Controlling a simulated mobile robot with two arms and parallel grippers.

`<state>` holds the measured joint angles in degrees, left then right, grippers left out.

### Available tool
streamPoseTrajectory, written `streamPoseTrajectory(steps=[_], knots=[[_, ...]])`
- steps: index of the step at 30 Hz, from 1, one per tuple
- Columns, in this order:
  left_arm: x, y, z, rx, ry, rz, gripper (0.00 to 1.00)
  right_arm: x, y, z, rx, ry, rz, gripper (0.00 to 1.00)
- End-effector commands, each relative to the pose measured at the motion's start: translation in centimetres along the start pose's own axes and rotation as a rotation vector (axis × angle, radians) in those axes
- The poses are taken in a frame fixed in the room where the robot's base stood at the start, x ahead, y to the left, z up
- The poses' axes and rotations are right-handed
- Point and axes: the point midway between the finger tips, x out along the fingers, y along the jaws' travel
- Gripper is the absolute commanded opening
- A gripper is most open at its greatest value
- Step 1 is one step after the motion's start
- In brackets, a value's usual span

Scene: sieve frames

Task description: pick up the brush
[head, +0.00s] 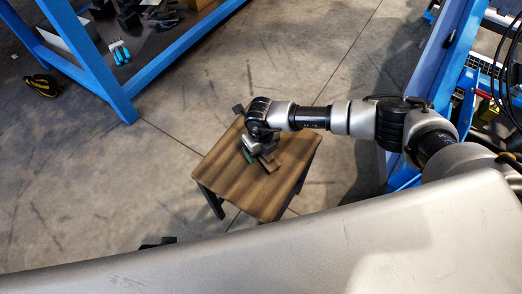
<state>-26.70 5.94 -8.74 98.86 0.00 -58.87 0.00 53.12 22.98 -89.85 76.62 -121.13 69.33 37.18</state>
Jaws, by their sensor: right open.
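A small wooden-topped stool (231,179) stands on the floor in the middle of the head view. On its top lies a brown, block-like piece (270,163), which may be the brush; the arm's end hides part of it. My right arm reaches in from the right, and its gripper (255,153) points down over the stool top. It is open, right beside or over the brown piece; I cannot tell whether they touch. A small green patch shows by the fingers. My left gripper cannot be made out.
A blue-framed bench (112,92) stands at upper left, with a blue-tipped item (120,52) on it. A black and yellow object (42,86) lies on the floor at far left. Blue framing (436,75) stands at right. The concrete floor around the stool is mostly clear.

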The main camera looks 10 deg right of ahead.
Motion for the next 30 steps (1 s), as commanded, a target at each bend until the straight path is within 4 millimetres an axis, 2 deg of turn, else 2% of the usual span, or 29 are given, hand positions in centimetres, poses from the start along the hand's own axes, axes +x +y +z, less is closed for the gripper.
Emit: streamPoseTrajectory(steps=[6, 18, 26, 30], knots=[[-0.1, 0.0, 0.0, 0.000, -0.001, 0.000, 0.70, 0.0, 0.0, 0.0, 0.000, -0.001, 0.000, 0.74], [-0.1, 0.0, 0.0, 0.000, 0.000, -0.001, 0.70, 0.0, 0.0, 0.1, 0.000, -0.002, 0.000, 0.16], [-0.1, 0.0, 0.0, 0.000, 0.001, -0.001, 0.70, -0.2, 0.0, 0.1, 0.000, -0.002, 0.001, 0.16], [-0.1, 0.0, -0.1, 0.000, 0.007, -0.001, 0.70, -1.1, 0.0, 0.1, 0.001, -0.003, 0.001, 0.16]])
